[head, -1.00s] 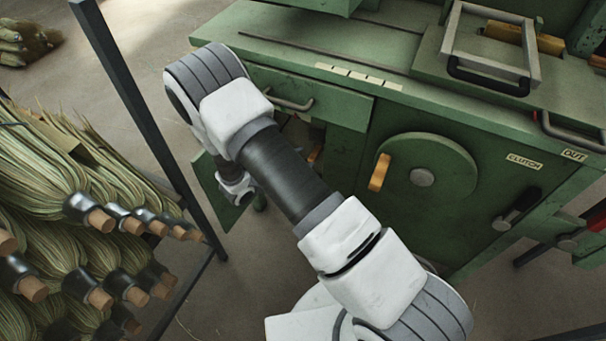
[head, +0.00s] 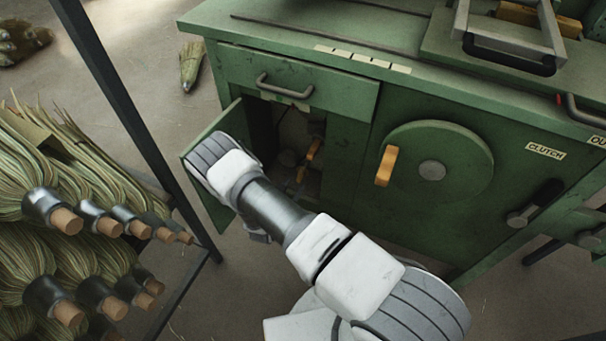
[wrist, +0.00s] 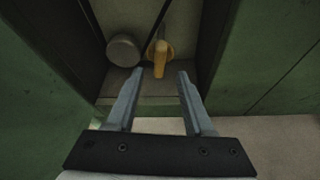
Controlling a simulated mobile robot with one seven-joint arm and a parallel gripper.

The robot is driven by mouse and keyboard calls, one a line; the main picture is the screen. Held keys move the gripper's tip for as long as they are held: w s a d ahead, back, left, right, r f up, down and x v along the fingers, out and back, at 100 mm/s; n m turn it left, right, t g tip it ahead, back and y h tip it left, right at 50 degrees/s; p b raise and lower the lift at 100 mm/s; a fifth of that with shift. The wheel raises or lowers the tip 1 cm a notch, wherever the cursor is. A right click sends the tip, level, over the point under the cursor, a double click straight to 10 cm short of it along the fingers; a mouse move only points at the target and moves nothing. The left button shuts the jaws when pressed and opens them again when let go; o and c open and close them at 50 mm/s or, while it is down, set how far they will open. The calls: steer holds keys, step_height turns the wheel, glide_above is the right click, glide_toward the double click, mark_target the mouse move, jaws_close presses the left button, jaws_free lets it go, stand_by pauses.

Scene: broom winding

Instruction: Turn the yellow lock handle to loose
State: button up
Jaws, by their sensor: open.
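The yellow lock handle (head: 309,153) is inside the open cabinet compartment (head: 270,125) of the green machine. In the wrist view the yellow handle (wrist: 160,58) shows ahead, just beyond the fingertips and between their lines, with its grip end pointing down toward me. My gripper (wrist: 157,75) is open and empty, with its two fingers apart at the compartment opening and not around the handle. In the head view my gripper is mostly hidden behind my arm, low in front of the compartment.
The compartment's open door (head: 205,185) stands at left, near my arm. A grey round part (wrist: 123,50) sits left of the handle. A green wheel with an orange knob (head: 386,166) is to the right. A rack of brooms (head: 65,220) stands at left.

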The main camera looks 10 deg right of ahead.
mark_target(303, 172)
steer(key=b+x, duration=0.3)
steer(key=x, duration=0.7)
steer(key=shift+w+d+f, duration=0.1)
steer(key=shift+w+f, duration=0.05)
steer(key=shift+w, duration=0.05)
jaws_close()
